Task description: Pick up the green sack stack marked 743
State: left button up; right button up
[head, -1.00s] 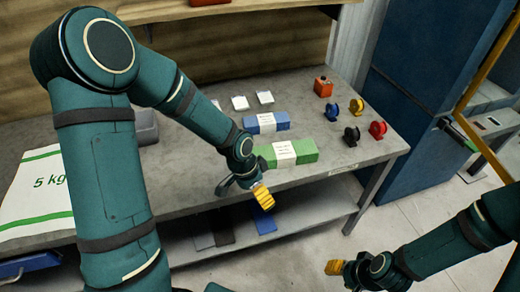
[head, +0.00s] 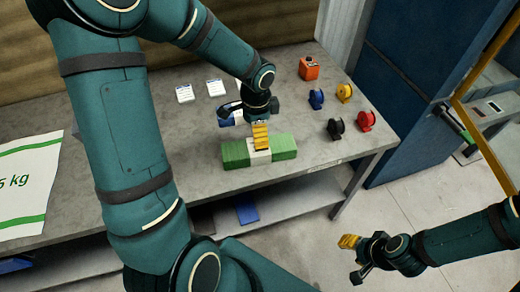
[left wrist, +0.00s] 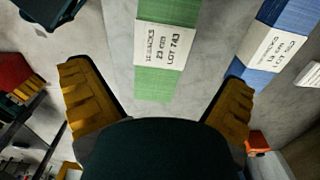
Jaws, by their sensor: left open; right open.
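The green sack stack (head: 235,153) lies on the grey workbench near its front edge, with a white paper band around its middle. In the left wrist view the band of the green stack (left wrist: 153,85) reads LOT 743. My left gripper (head: 261,137) is open above the stack's middle, pointing down. In the left wrist view the stack lies between and beyond the spread yellow fingers, with no contact visible. My right gripper (head: 349,243) is open and empty, off the bench's front right.
A blue banded stack (left wrist: 282,38) lies behind the green one, mostly hidden by my left gripper in the head view. Several spools (head: 335,128), an orange box (head: 309,68) and two white cards (head: 184,93) stand clear. A large white 5 kg sack (head: 28,185) lies left.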

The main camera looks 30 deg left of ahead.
pick_arm(q)
notch_tip(320, 180, down, 5)
jog(key=shift+f+b, duration=0.1)
jog(key=shift+b, duration=0.45)
jog(key=f, duration=0.1)
jog(key=f+b, duration=0.1)
jog(key=f, duration=0.1)
jog(key=f+b, duration=0.1)
jog(key=f, duration=0.1)
jog(key=shift+w, duration=0.35)
jog(key=c, duration=1.1)
